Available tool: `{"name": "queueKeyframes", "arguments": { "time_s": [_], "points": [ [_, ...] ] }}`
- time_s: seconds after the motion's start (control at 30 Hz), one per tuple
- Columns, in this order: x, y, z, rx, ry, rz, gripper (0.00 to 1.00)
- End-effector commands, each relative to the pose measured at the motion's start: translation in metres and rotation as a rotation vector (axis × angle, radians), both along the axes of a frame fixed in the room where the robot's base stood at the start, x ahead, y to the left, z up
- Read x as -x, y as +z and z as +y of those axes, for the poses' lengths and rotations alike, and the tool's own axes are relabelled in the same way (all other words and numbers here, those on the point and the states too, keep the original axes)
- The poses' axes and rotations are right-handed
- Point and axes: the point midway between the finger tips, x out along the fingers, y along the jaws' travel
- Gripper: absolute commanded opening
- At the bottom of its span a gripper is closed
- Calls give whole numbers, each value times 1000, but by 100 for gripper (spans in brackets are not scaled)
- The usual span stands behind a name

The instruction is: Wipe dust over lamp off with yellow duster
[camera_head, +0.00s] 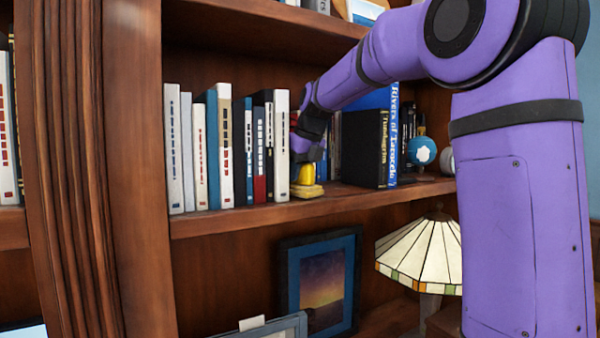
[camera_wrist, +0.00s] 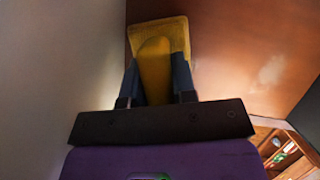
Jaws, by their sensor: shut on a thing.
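A yellow duster (camera_head: 305,182) is at the front of the middle shelf, just right of a row of upright books. My gripper (camera_head: 308,160) is shut on it from above. In the wrist view the duster (camera_wrist: 157,62) sits between the two dark fingers of my gripper (camera_wrist: 157,82), its flat yellow pad beyond the fingertips. In the head view the pad is at the shelf surface; I cannot tell whether it presses on it. The lamp (camera_head: 425,250) has a cream panelled shade with a coloured rim and stands below right, partly hidden by my arm. I cannot make out dust on it.
Upright books (camera_head: 225,150) fill the shelf (camera_head: 250,218) left of the duster. Dark and blue books (camera_head: 375,145) and a small globe (camera_head: 422,151) stand to its right. A framed picture (camera_head: 290,285) leans below. A pale smudge (camera_wrist: 272,70) shows on wood in the wrist view.

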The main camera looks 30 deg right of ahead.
Motion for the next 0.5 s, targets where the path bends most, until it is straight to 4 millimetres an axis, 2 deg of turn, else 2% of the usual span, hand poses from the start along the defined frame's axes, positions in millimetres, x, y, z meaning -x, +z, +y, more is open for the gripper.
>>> {"name": "queueKeyframes", "arguments": {
  "time_s": [0.1,0.27,0.5],
  "points": [
    [-8,-1,0,0,0,0,0],
    [-10,-1,-2,1,0,-1,0],
    [-9,-3,-17,1,-2,0,0]
  ]
}}
